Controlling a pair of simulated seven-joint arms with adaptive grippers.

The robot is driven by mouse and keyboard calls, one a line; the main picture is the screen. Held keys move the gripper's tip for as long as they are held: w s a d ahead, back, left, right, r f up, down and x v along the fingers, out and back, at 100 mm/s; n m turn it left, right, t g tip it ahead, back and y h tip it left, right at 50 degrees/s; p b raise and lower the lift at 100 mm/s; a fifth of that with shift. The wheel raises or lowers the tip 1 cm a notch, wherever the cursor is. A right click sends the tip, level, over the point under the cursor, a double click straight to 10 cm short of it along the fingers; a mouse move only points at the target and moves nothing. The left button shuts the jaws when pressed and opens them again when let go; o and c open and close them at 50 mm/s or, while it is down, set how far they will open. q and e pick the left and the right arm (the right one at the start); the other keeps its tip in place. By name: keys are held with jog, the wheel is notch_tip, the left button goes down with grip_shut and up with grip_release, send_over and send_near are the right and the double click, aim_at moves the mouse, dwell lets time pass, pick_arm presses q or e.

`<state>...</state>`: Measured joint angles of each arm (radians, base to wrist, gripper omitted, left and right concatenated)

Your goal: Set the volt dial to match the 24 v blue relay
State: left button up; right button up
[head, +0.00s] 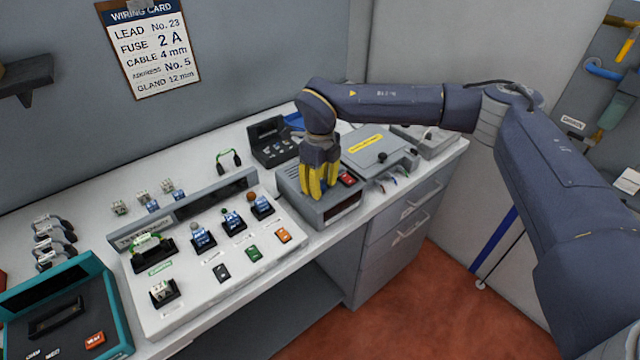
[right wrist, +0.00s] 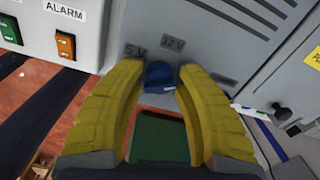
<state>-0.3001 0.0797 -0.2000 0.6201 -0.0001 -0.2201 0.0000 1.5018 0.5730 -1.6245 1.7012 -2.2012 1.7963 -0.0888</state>
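My right gripper (head: 319,197) points down at the grey supply box (head: 290,185), which has a red switch (head: 347,179) and a dark front window. In the right wrist view its yellow fingertips (right wrist: 162,75) stand on either side of the blue volt dial (right wrist: 160,77). Whether they press on the dial cannot be told. The marks "5 V" (right wrist: 135,50) and "12 V" (right wrist: 173,43) show around the dial; a mark at the right finger is not legible. The dial's pointer cannot be made out. Blue relays (head: 203,239) sit in the sloped console. My left gripper is not in view.
The sloped console (head: 190,300) stands left of the supply box, with coloured rocker switches. A teal-edged case (head: 60,310) lies at the far left. A grey lidded box (head: 380,150) stands right of the supply box. A wiring card (head: 148,45) hangs on the wall.

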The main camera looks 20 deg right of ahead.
aim_at(320, 181)
jog(key=o, duration=0.4)
jog(key=shift+c, duration=0.2)
notch_tip(320, 181, up, 12)
dwell(0.5)
jog(key=shift+a, duration=0.1)
